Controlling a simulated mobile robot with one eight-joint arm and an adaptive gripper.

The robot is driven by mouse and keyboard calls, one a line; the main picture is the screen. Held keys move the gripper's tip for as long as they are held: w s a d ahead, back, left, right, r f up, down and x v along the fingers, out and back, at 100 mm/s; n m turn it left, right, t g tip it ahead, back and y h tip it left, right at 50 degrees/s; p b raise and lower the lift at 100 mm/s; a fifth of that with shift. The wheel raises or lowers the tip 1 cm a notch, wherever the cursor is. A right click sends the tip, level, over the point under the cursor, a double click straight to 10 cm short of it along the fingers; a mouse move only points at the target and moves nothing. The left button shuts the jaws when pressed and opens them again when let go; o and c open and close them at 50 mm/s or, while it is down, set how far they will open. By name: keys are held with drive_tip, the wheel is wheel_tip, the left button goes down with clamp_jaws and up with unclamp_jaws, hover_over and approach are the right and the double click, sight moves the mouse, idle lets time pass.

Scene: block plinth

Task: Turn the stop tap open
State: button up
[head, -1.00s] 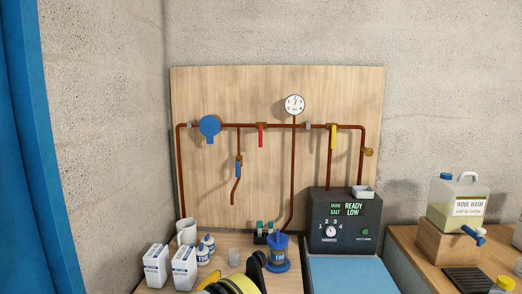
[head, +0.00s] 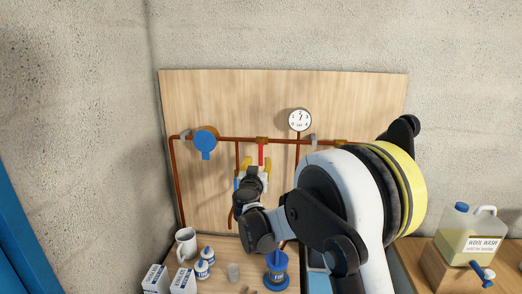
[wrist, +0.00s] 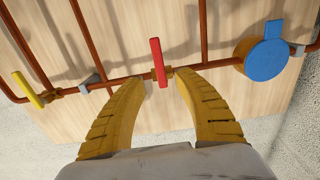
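A red lever tap (head: 261,153) sits on the horizontal copper pipe, its lever hanging down across the pipe. In the wrist view the red lever (wrist: 157,62) points up the picture, between and just beyond my fingertips. My gripper (head: 255,165) is open and empty, its yellow fingers on either side of the lever; the wrist view shows the gripper (wrist: 160,80) too. I cannot tell whether a finger touches it. A blue round fitting with a tab (head: 205,140) is left of it. A yellow lever (wrist: 27,90) shows in the wrist view; my arm hides it in the head view.
A pressure gauge (head: 300,120) stands above the pipe on the wooden board (head: 220,100). A jug (head: 470,235) is at right. My arm covers the control box.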

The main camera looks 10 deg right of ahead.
sight(260, 154)
drive_tip(key=x, duration=0.8)
drive_tip(key=shift+f, duration=0.1)
clamp_jaws()
